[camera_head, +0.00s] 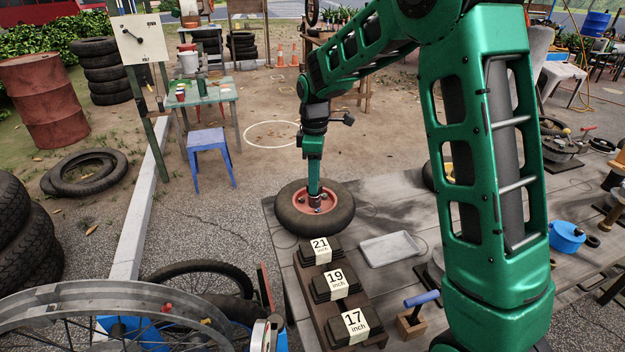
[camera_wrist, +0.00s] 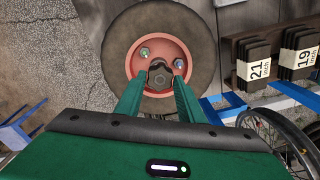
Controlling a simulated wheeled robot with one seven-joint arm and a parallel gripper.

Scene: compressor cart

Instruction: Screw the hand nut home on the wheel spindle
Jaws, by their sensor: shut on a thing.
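The wheel (camera_head: 292,219), a black tyre with a red hub, lies flat at the far left corner of the grey wooden table; it also fills the top of the wrist view (camera_wrist: 117,52). My gripper (camera_head: 315,202) points straight down at the hub from above. In the wrist view its two green fingers (camera_wrist: 160,88) are shut on a dark hand nut (camera_wrist: 159,73) at the hub's centre. The spindle is hidden beneath the nut, so I cannot tell how far down the nut sits.
Stacked dark blocks labelled 21 (camera_head: 321,251), 19 (camera_head: 336,283) and 17 inch (camera_head: 355,322) stand near the wheel. A shallow grey tray (camera_head: 391,249) lies to its right. A blue-handled tool (camera_head: 421,298) stands nearer. Bicycle wheels (camera_head: 110,325) fill the lower left.

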